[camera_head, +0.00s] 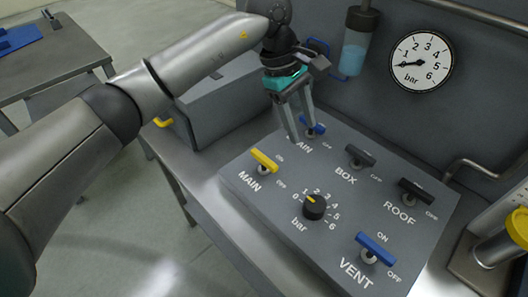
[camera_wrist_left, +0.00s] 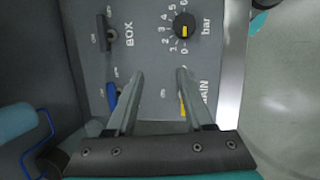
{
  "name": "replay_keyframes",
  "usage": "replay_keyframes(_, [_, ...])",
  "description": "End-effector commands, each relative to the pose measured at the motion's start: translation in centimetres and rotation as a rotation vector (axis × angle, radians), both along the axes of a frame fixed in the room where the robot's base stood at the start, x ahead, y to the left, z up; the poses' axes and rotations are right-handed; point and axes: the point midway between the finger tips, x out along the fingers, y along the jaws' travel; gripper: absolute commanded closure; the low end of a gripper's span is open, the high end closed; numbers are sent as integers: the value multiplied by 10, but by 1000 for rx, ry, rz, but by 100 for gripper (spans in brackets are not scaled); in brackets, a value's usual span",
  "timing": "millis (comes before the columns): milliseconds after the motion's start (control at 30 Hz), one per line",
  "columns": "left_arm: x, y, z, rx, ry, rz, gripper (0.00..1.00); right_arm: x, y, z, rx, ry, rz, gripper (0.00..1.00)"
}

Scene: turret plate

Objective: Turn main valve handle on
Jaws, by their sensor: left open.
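The MAIN valve handle (camera_head: 264,161) is a yellow bar at the left of the sloping grey panel (camera_head: 240,183). Its lower right end lies near the small lower label, which seems to read OFF. In the left wrist view the yellow handle (camera_wrist_left: 183,107) is mostly hidden behind the right finger. My left gripper (camera_head: 302,132) is open and empty, its fingers pointing down above the back of the panel. It is up and right of the yellow handle, near a blue handle (camera_head: 314,127) whose label is partly covered. My right gripper is not in view.
The panel also carries a black bar knob (camera_head: 314,207), BOX (camera_head: 360,154) and ROOF (camera_head: 417,191) dark handles, and a blue VENT handle (camera_head: 376,248). A gauge (camera_head: 421,62) and a blue-liquid cylinder (camera_head: 357,45) are on the wall behind. A grey box (camera_head: 215,100) stands left.

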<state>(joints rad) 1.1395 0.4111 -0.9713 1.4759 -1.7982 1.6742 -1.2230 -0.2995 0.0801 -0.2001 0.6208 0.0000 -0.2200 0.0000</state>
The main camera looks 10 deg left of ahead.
Motion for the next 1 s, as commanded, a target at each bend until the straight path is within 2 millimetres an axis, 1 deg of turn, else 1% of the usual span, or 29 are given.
replay_keyframes(33, [7,19,5,80,-17,-6,48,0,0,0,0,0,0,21])
replay_keyframes(100, [12,41,10,176,-26,-14,48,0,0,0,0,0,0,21])
replay_keyframes(200, [16,64,17,270,-30,-18,48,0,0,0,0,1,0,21])
replay_keyframes(300, [18,75,21,319,-29,-17,48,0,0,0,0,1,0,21])
replay_keyframes(367, [18,78,20,330,-28,-18,48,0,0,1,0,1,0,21])
replay_keyframes(433, [18,79,15,334,-26,-18,48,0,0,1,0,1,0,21])
replay_keyframes(567, [17,78,-5,331,-23,-19,48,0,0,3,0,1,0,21])
replay_keyframes(800, [16,78,-57,329,-22,-18,48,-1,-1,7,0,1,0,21])
replay_keyframes(1000, [16,77,-97,328,-23,-18,48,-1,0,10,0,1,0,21])
